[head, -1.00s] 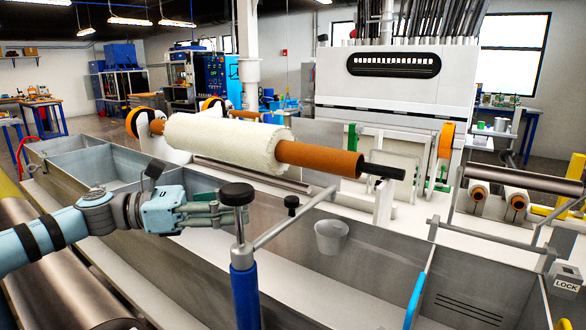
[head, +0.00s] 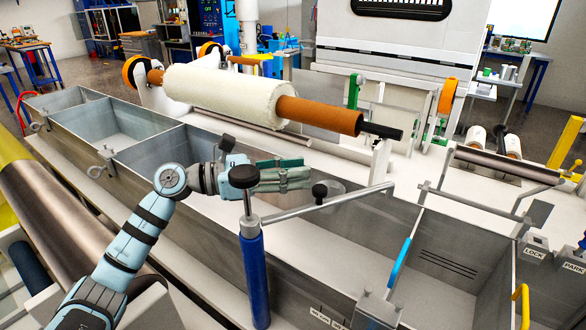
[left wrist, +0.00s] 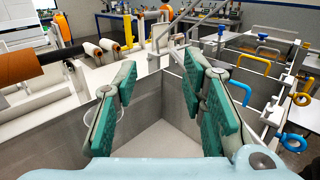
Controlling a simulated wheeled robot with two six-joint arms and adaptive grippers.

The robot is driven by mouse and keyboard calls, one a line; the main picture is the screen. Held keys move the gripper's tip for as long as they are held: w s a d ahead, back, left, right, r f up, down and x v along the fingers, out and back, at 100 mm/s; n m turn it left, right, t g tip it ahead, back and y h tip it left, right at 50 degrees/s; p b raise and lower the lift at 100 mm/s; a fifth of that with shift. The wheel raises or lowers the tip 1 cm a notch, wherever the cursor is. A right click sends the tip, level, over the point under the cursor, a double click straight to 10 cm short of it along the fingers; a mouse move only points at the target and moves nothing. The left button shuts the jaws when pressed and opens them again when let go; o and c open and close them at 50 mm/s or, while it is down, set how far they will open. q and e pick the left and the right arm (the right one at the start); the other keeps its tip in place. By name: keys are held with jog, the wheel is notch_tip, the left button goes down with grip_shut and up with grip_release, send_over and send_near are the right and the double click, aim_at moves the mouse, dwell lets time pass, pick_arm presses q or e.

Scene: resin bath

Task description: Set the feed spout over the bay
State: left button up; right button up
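The feed spout appears to be the grey pipe (head: 340,202) on top of a blue post (head: 255,275). A large black knob caps the post and a small black knob (head: 320,191) stands along the pipe. The pipe reaches right over the long metal tank with its bays (head: 440,235). My left gripper (head: 308,172) is behind the post, beside the small knob, with its fingers pointing right. In the left wrist view its green-padded fingers (left wrist: 160,85) stand apart with nothing between them. I cannot tell whether it touches the pipe. My right gripper is not in view.
A white roll on a brown core (head: 320,115) lies above the tank. A grey cup (head: 337,186) shows partly hidden behind the pipe's knob. A blue handle (head: 399,262) stands on the tank divider. LOCK and PARK blocks (head: 536,247) are at the right.

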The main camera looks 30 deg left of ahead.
pick_arm(q)
jog(key=shift+w+d, duration=0.1)
grip_shut()
jog(key=shift+o, duration=1.1)
grip_release()
jog(key=v, duration=0.7)
jog(key=shift+s+a, duration=0.2)
jog(key=shift+a, duration=0.05)
